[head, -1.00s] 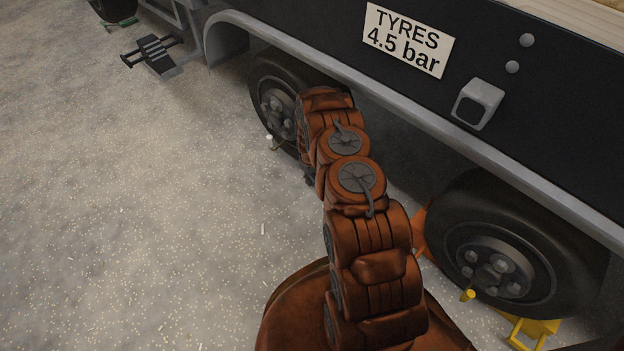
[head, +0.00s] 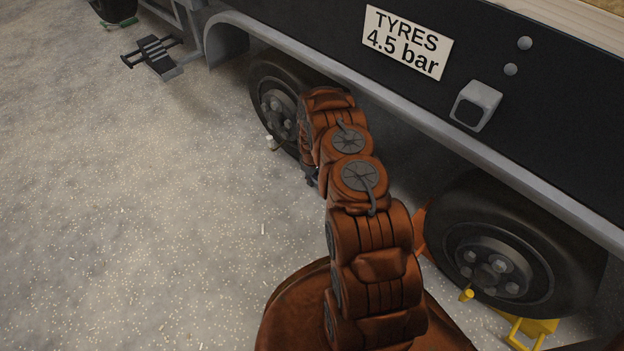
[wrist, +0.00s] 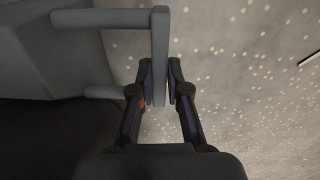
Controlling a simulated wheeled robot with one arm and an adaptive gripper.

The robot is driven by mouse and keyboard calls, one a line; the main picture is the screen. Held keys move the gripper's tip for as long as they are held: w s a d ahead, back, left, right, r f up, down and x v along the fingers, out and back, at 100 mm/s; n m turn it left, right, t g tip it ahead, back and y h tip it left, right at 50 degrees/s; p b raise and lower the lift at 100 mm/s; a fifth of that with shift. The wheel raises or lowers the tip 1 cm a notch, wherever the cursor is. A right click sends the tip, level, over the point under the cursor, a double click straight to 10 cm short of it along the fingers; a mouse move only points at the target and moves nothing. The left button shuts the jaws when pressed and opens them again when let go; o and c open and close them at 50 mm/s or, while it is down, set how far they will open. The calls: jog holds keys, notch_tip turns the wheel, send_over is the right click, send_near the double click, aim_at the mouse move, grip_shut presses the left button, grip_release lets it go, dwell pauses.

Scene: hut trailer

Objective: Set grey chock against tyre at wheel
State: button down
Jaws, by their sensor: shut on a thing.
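The grey chock (wrist: 85,45) fills the upper left of the wrist view, with a grey upright handle bar (wrist: 160,60) joined to it by two short posts. My gripper (wrist: 167,90) is shut on the handle bar. A dark rounded surface (wrist: 40,130), which looks like the tyre, lies close below the chock there; I cannot tell whether they touch. In the head view, the middle wheel's tyre (head: 262,72) shows beyond my arm, which hides the chock. Only a small dark part of my gripper (head: 312,174) shows beside the arm.
A nearer wheel (head: 495,255) at right has an orange piece (head: 420,228) and a yellow chock-like piece (head: 532,328) by it. The trailer's grey rail (head: 430,130) overhangs the wheels. Speckled ground at left is clear.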

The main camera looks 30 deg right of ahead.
jog(key=c, duration=1.5)
grip_release()
jog(key=shift+w+r, duration=0.1)
jog(key=shift+w, duration=0.15)
jog(key=o, duration=0.4)
jog(key=shift+s, duration=0.2)
jog(key=shift+a+r, duration=0.15)
jog(key=shift+r, duration=5.75)
